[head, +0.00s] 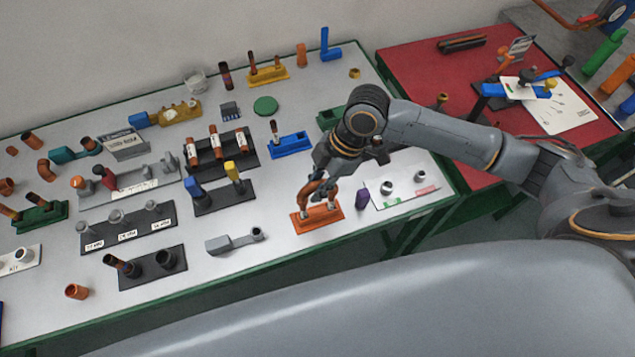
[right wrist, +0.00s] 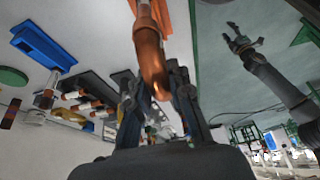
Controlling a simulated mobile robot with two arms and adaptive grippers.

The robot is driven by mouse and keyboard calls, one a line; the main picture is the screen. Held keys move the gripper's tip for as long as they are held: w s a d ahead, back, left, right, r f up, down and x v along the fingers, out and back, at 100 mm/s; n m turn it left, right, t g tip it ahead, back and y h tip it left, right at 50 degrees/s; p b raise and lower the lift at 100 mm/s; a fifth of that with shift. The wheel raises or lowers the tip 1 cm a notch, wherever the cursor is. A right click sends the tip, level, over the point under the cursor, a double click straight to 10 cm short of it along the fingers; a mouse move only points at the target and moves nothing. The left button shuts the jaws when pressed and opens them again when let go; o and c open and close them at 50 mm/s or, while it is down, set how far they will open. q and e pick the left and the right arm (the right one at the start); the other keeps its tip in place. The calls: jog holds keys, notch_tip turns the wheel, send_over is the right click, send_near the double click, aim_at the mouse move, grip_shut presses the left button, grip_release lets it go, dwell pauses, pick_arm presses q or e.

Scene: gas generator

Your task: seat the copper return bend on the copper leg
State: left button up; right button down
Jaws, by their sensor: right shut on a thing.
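The copper return bend (head: 311,188) is a short curved copper tube above the orange base (head: 318,223). My right gripper (head: 322,192) is shut on the bend, coming down from above. In the right wrist view the bend (right wrist: 150,55) lies between the fingers, with the orange base (right wrist: 166,14) just beyond it. The copper leg is mostly hidden behind the bend and fingers; I cannot tell whether the bend touches it or is seated. My left gripper (right wrist: 241,40) shows only in the right wrist view, with its fingers apart and empty, away from the base.
A purple piece (head: 362,196) and a white plate with metal cups (head: 404,197) stand just right of the orange base. A grey lever-like part (head: 232,242) lies to its left. A black stand with blue and yellow pieces (head: 222,204) is behind left. The table's green front edge is close.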

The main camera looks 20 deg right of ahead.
jog(key=shift+f+b, duration=0.65)
jog(key=shift+f, duration=0.65)
jog(key=c, duration=1.1)
grip_release()
jog(key=v, duration=1.2)
jog(key=shift+s+f, duration=0.1)
